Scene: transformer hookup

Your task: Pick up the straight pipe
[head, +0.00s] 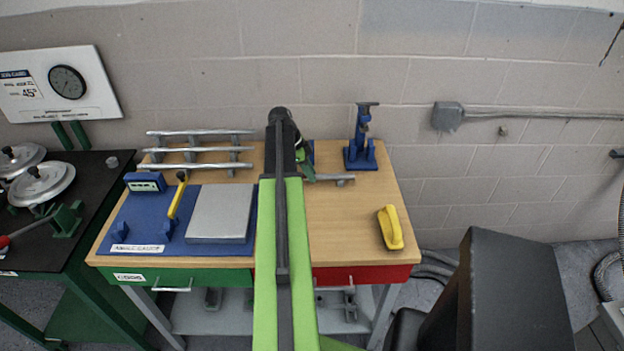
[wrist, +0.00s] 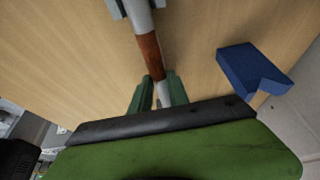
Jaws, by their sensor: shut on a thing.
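The straight pipe (wrist: 145,22) is grey with a reddish-brown band, and it runs from the top of the wrist view down to my gripper. My gripper (wrist: 158,92) has green fingers on both sides of the pipe's near grey end and is shut on it. A grey bracket-like part shows beside the pipe's far end. In the head view, the pipe (head: 332,177) sticks out to the right of my gripper (head: 305,165), low over the wooden table. My arm hides part of that area. Whether the pipe touches the table is unclear.
A rack of grey pipes (head: 198,150) stands at the table's back left. A blue stand (head: 360,152) is at the back right, and a yellow handle-like object (head: 390,228) lies front right. A blue mat (head: 130,222) with a grey plate (head: 220,213) covers the left.

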